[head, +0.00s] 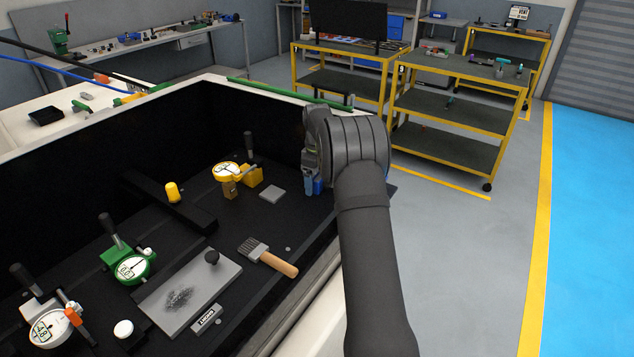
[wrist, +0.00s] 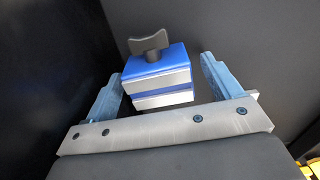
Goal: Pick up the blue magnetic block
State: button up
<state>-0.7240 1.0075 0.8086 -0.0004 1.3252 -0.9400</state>
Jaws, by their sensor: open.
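The blue magnetic block (wrist: 157,82) shows in the wrist view, with blue and silver layers and a dark grey knob on top. It sits between the two blue fingers of my gripper (wrist: 162,82). The fingers are open, with a small gap visible on each side of the block. In the head view my gripper (head: 312,184) is at the right side of the black bin, low near its floor. My arm hides most of that spot, so the block cannot be told apart there from the blue fingers.
The black bin holds a yellow-based dial gauge (head: 228,172), a green one (head: 130,267), a grey plate with a knob (head: 190,288), a wood-handled brush (head: 268,256) and a small grey square (head: 272,194). The bin's right wall is close to my arm. Yellow-framed carts (head: 450,120) stand beyond.

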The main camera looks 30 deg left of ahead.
jog(key=c, duration=1.2)
jog(key=shift+r, duration=0.15)
jog(key=shift+c, duration=0.8)
jog(key=shift+r, duration=0.1)
